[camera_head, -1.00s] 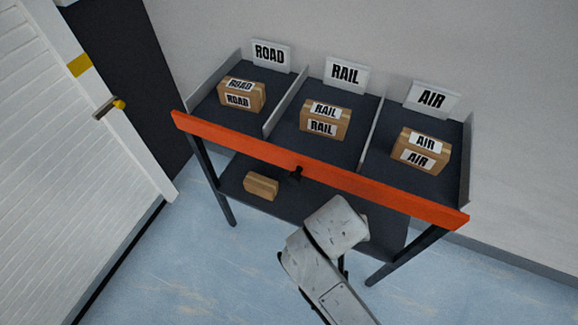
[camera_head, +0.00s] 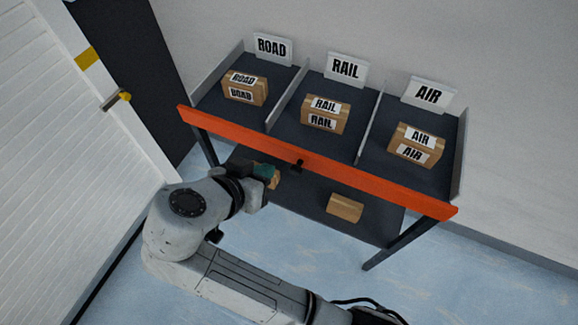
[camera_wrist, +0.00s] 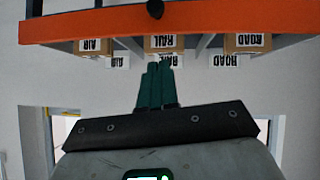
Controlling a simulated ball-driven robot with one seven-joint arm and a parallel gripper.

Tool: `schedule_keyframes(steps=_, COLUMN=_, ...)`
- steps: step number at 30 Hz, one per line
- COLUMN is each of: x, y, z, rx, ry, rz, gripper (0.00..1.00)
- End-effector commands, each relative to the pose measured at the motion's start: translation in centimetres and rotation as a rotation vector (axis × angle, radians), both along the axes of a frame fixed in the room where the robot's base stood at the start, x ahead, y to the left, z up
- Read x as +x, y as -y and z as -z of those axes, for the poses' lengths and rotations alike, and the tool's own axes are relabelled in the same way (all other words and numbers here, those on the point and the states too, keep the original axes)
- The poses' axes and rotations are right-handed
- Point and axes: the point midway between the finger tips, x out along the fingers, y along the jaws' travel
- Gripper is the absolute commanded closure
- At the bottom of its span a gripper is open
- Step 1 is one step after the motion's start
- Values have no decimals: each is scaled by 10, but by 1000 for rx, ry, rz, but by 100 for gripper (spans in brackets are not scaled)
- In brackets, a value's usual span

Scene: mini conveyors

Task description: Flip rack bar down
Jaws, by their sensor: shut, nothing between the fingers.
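The orange-red rack bar (camera_head: 378,188) runs along the whole front edge of the upper shelf, with a black knob (camera_head: 297,166) at its middle. It also crosses the top of the wrist view (camera_wrist: 215,21). My gripper (camera_head: 268,173) is in front of the rack, left of the knob and just below the bar in the head view. In the wrist view its teal fingers (camera_wrist: 158,75) are pressed together and empty, apart from the bar in the picture. Whether they touch the bar is not clear from the head view.
The upper shelf holds boxes marked ROAD (camera_head: 245,88), RAIL (camera_head: 326,115) and AIR (camera_head: 416,145), split by grey dividers. A plain box (camera_head: 345,207) lies on the lower shelf; another is partly hidden behind my gripper. A white door (camera_head: 75,165) stands at the left.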

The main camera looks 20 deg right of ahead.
Motion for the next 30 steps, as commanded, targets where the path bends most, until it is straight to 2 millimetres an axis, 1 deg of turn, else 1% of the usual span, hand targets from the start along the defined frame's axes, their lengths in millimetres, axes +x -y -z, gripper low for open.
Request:
schedule_keyframes(steps=5, x=6, y=9, z=7, rx=-2, ry=-4, rz=2, gripper=100)
schedule_keyframes(steps=8, x=12, y=20, z=17, rx=-1, ry=-4, rz=4, gripper=100)
schedule_keyframes(steps=19, x=46, y=66, z=60, rx=-1, ry=-5, rz=3, gripper=100)
schedule_keyframes(steps=24, x=46, y=70, z=84, rx=-1, ry=-5, rz=-1, gripper=100)
schedule_keyframes(steps=30, x=46, y=72, z=98, rx=0, ry=-4, rz=-1, gripper=100)
